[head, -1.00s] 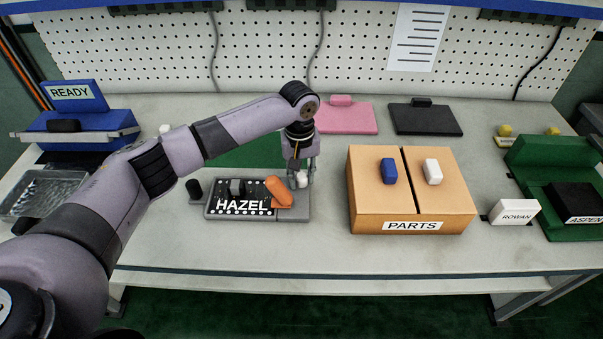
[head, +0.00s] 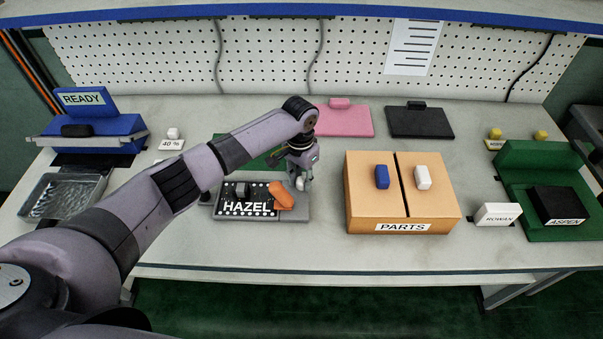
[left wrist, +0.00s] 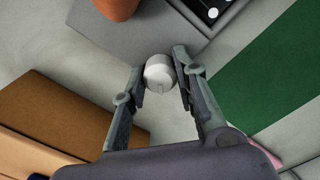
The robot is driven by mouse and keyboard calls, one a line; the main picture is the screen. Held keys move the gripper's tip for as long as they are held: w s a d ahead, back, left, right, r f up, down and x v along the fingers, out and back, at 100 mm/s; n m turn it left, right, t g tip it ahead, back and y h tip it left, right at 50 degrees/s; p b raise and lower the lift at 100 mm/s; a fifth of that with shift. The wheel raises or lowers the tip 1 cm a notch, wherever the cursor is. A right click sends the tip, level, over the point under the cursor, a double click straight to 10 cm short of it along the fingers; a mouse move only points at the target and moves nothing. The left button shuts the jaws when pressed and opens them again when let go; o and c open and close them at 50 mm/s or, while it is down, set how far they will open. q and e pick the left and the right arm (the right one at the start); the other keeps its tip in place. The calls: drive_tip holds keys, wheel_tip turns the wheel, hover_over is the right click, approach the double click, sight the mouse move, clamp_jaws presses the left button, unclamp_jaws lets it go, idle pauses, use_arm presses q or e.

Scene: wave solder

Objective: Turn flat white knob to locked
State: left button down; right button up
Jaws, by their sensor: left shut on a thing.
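The white knob (head: 300,184) is at the right end of the grey HAZEL fixture (head: 301,209), beside an orange piece (head: 281,196). My left gripper (head: 301,176) points down and is shut on the knob. In the left wrist view, the round white knob (left wrist: 159,74) sits between the two fingertips (left wrist: 160,80), with a faint mark on its face. The fingers hide part of the knob in the head view, and I cannot read a locked mark. My right gripper is not in view.
A brown PARTS box (head: 375,215) with a blue and a white piece stands to the right. A blue READY unit (head: 95,137) and a metal tray (head: 65,198) are at the left. A 40 % label (head: 171,144) with a white knob lies behind my left arm.

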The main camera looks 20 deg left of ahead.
sight(302, 178)
use_arm(q)
drive_tip(key=m+p, duration=0.1)
drive_tip(key=m, duration=0.2)
drive_tip(key=shift+m, duration=0.3)
drive_tip(key=shift+w+m+p, duration=0.1)
drive_tip(key=shift+m+p, duration=0.2)
drive_tip(key=shift+m, duration=2)
drive_tip(key=c, duration=1.2)
unclamp_jaws()
drive_tip(key=shift+c, duration=0.2)
wheel_tip(302, 178, up, 12)
drive_tip(key=shift+w, duration=0.1)
